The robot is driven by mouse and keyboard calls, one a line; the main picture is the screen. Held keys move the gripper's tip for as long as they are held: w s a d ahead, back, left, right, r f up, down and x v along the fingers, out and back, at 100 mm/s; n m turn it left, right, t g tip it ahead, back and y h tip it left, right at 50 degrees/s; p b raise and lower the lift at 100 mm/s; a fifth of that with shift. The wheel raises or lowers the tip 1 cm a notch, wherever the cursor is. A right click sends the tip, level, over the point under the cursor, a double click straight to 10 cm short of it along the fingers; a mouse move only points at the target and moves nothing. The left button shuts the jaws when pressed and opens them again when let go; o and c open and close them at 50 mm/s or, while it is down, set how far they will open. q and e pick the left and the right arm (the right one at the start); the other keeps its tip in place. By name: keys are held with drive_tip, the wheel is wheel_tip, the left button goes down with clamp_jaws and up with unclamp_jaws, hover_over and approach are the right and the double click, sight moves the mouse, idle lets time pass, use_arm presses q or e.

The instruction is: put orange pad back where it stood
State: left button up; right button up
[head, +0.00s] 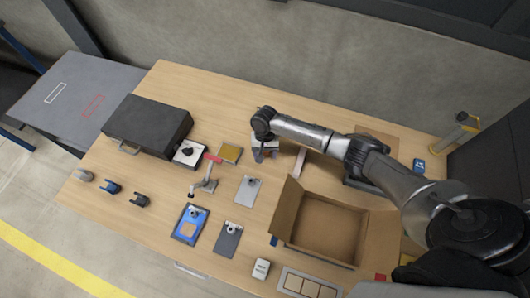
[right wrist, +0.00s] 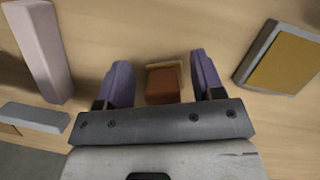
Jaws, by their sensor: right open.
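An orange-brown block, which looks like the orange pad (right wrist: 163,86), shows in the right wrist view on the wood table, with a pale tan edge along its far side. My right gripper (right wrist: 160,66) is open, its two purple fingers on either side of the pad with a gap at each side. In the head view my right gripper (head: 264,151) is low over the middle of the table and largely hides the pad. My left gripper is in neither view.
A mustard-topped plate (head: 230,153) lies left of the gripper; it also shows in the right wrist view (right wrist: 286,60). An open cardboard box (head: 287,207) stands to the right front. A clamp on a stand (head: 206,178) and a dark case (head: 148,122) are to the left.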

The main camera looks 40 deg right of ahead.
drive_tip(key=p+v, duration=0.1)
drive_tip(key=v, duration=1.1)
drive_tip(key=shift+r, duration=0.15)
